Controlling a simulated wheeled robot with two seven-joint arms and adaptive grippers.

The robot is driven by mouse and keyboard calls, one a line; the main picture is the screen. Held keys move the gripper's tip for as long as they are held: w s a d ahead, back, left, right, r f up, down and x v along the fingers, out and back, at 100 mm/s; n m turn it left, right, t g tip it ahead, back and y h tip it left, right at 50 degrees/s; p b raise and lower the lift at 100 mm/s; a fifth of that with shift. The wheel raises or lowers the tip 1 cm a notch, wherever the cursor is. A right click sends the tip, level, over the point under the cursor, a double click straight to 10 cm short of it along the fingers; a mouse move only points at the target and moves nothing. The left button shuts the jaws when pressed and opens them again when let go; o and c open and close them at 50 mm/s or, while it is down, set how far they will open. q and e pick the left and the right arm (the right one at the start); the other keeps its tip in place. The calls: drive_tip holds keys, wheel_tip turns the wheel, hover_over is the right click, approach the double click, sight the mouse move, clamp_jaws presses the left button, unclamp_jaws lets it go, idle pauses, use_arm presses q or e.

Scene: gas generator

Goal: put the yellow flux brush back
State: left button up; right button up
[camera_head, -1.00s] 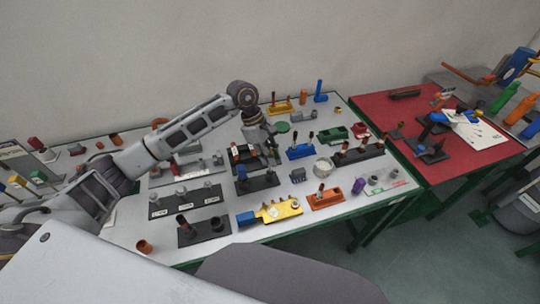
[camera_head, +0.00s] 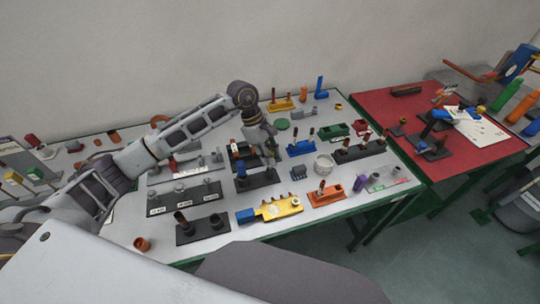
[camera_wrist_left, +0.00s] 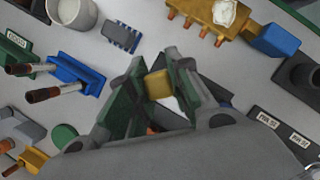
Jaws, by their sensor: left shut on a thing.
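My left gripper (camera_head: 271,156) is above the middle of the grey table, close over a black stand (camera_head: 264,181). In the left wrist view the gripper (camera_wrist_left: 158,90) is shut on a small yellow piece, which I take for the yellow flux brush (camera_wrist_left: 158,84). Only its yellow end shows between the green finger pads. The rest of it is hidden by the fingers. A blue upright piece (camera_head: 242,171) stands on the black stand beside the gripper. I cannot tell whether the held brush touches the stand. My right gripper is not in view.
A yellow block with a blue end (camera_head: 277,208) lies in front. An orange stand (camera_head: 327,197), a white cup (camera_head: 324,164) and a blue stand (camera_head: 300,148) are to the right. A black labelled rack (camera_head: 183,200) is to the left. A red table (camera_head: 462,168) stands farther right.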

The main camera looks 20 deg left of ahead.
use_arm(q)
drive_tip(key=shift+f, duration=0.2)
drive_tip(key=o, duration=1)
drive_tip(key=shift+r, duration=0.1)
drive_tip(key=shift+v, duration=5.95)
drive_tip(key=shift+d, duration=0.1)
